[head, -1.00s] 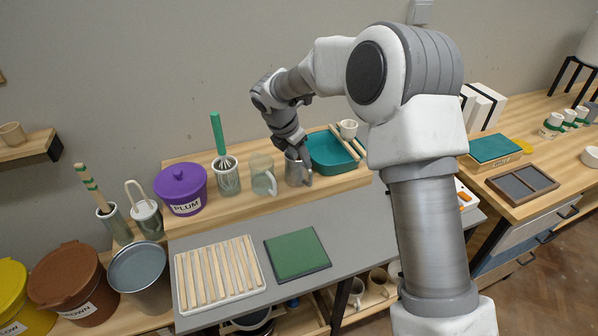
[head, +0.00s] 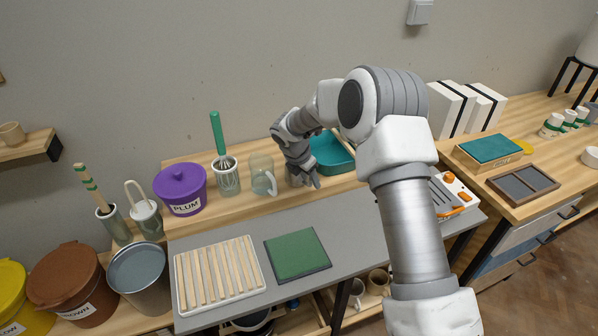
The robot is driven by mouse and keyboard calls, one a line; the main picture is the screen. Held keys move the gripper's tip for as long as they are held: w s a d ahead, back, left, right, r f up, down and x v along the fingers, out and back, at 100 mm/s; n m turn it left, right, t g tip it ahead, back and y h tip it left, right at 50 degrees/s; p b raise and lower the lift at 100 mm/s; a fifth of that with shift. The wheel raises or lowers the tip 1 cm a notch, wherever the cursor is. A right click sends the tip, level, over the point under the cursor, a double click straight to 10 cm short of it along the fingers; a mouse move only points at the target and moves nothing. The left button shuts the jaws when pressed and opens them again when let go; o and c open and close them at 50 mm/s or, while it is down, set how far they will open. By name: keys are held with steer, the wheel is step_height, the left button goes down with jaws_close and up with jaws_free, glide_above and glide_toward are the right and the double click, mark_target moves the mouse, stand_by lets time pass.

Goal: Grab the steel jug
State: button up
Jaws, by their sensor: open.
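The steel jug (head: 290,178) stands on the wooden back shelf, between the clear glass jug (head: 262,175) and the teal tray (head: 332,153). My gripper (head: 309,182) is open and reaches down from above, right at the steel jug in the picture. My gripper and wrist hide most of the jug, its handle included. I cannot tell whether a finger touches it or whether the jug lies between the jaws.
A glass with a whisk (head: 227,178) and a purple PLUM tub (head: 181,190) stand further left. In front, the grey worktop holds a slatted rack (head: 219,274) and a green board (head: 297,254). Bare worktop lies right of the board.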

jaws_close()
steer(key=shift+r, duration=0.1)
stand_by(1.2)
